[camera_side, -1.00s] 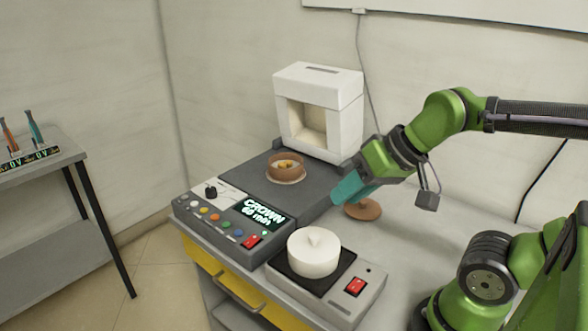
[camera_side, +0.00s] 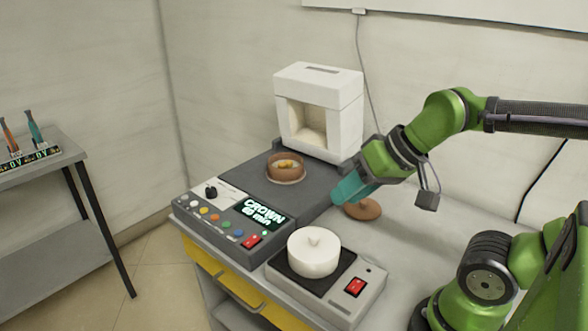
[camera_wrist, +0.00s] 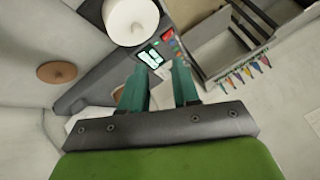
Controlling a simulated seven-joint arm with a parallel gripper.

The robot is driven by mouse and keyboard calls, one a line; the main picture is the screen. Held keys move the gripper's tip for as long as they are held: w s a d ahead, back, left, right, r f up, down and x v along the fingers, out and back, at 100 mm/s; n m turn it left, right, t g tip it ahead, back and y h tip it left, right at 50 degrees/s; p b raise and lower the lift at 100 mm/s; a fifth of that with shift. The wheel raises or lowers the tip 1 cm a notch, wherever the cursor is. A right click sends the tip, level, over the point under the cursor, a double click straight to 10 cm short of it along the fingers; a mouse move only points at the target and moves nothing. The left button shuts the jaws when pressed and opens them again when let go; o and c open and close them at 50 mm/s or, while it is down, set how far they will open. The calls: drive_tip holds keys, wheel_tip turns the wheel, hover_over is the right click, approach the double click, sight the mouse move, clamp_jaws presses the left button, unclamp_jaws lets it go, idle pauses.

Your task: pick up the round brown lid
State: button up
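The round brown lid (camera_side: 363,210) lies flat on the light tabletop, right of the dark grey machine. It also shows whole in the wrist view (camera_wrist: 57,72), at the left and away from the fingers. My gripper (camera_side: 338,190), with teal fingers, hangs over the machine's right edge, up and left of the lid in the side view. It overlaps the lid's edge there, and their height gap is hard to judge. In the wrist view my gripper (camera_wrist: 159,75) has its fingers apart with nothing held between them.
A brown bowl (camera_side: 285,177) with yellowish contents sits on the grey machine (camera_side: 315,201) before a white box-shaped housing (camera_side: 342,93). A white lidded pot (camera_side: 313,262) stands on a small unit in front. A shelf (camera_side: 60,165) stands at the left. Tabletop right of the lid is clear.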

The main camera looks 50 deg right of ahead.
drive_tip(key=shift+o, duration=0.4)
drive_tip(key=o, duration=0.4)
drive_tip(key=shift+c, duration=0.2)
drive_tip(key=shift+d, duration=0.1)
